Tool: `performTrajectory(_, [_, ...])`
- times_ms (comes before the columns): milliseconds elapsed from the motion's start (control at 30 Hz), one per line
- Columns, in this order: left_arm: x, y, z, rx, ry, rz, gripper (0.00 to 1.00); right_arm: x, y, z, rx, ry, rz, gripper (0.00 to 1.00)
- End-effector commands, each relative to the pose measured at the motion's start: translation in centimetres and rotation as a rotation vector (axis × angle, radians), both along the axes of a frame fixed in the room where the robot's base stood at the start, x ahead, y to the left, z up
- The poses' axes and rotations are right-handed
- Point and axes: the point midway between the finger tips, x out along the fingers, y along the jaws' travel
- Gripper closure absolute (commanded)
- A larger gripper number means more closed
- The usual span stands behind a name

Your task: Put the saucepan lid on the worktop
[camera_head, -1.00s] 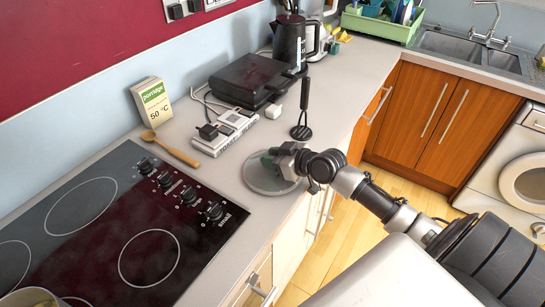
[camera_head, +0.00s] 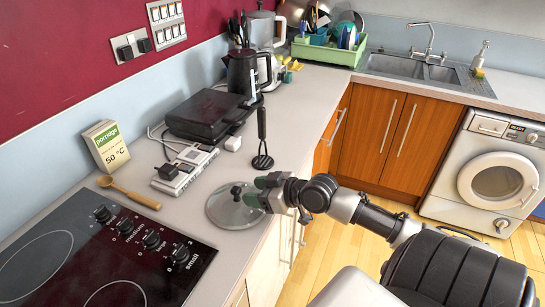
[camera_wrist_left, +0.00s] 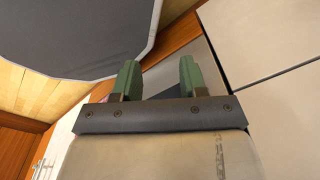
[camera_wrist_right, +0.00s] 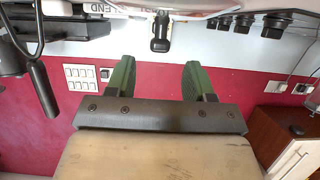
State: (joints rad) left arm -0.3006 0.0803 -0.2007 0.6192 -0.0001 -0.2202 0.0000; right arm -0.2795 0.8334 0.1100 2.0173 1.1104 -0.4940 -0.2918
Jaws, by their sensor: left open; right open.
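The saucepan lid (camera_head: 228,212), a round glass disc with a dark knob (camera_head: 236,191), lies flat on the worktop (camera_head: 192,221) between the hob and the front edge. My right gripper (camera_head: 262,190) is open at the lid's right side, its green fingers apart from the knob. In the right wrist view, which is upside down, the knob (camera_wrist_right: 160,32) shows beyond and between the open fingers (camera_wrist_right: 157,75); nothing is between them. My left gripper (camera_wrist_left: 159,78) is open and empty in the left wrist view, away from the lid; it is not in the head view.
The black hob (camera_head: 80,262) is left of the lid. A wooden spoon (camera_head: 128,192), a porridge box (camera_head: 106,146), a white device (camera_head: 184,172) and a black long-handled utensil (camera_head: 262,140) are behind it. A kettle (camera_head: 243,75) and green dish rack (camera_head: 326,50) are farther back.

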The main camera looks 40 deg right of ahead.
Motion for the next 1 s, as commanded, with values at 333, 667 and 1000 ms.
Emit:
performTrajectory(333, [0.0, 0.0, -0.7, 0.0, -0.001, 0.0, 0.57, -4.0, -1.6, 1.5, 0.001, 0.003, -0.001, 0.47])
performTrajectory(667, [0.1, 0.0, -0.7, 0.0, -0.001, 0.001, 0.57, -4.6, -1.9, 2.0, 0.002, 0.0, -0.001, 0.47])
performTrajectory(1000, [0.1, 0.0, -0.7, -0.001, -0.002, 0.001, 0.57, -4.5, -1.9, 2.0, 0.002, 0.001, -0.001, 0.47])
